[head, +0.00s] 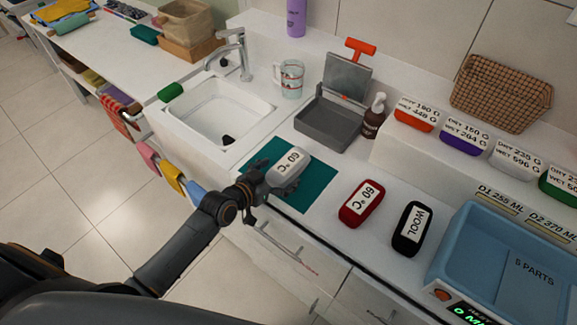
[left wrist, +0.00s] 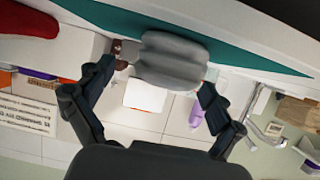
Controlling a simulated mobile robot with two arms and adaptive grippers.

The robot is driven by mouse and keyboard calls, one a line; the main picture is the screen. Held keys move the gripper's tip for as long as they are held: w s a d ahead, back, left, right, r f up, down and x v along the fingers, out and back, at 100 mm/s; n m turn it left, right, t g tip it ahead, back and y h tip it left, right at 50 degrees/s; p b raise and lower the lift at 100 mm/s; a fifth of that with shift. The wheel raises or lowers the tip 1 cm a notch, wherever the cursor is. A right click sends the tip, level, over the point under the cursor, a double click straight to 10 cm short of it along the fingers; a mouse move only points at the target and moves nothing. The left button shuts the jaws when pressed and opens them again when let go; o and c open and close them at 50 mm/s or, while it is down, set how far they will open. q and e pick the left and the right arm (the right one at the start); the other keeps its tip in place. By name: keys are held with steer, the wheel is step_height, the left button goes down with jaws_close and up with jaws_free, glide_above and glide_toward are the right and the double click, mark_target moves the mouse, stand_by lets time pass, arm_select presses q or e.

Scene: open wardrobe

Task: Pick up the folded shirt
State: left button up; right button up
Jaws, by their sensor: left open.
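A grey, rounded block with a white "60 °C" label (head: 289,166) lies on the teal mat (head: 312,195); I cannot tell whether it is the folded shirt. My left gripper (head: 264,187) is open at the block's near left side. In the left wrist view the grey block (left wrist: 172,60) sits ahead of and between the spread fingers of my gripper (left wrist: 160,80). I cannot tell whether either finger touches it. Folded yellow and blue cloths (head: 62,9) lie on the far left table. My right gripper is not in view.
A red block (head: 361,204) and a black "WOOL" block (head: 411,229) lie to the right, before a blue tub (head: 470,268). A sink (head: 215,112) is behind left. A grey open box (head: 330,122) and a brown bottle (head: 374,115) stand behind.

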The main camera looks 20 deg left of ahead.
mark_target(288, 167)
arm_select(q)
steer(key=x, duration=0.5)
steer(key=shift+w+a+f+p, duration=0.15)
steer(key=shift+a+p, duration=0.1)
steer(key=shift+p, duration=0.15)
steer(key=c, duration=1.3)
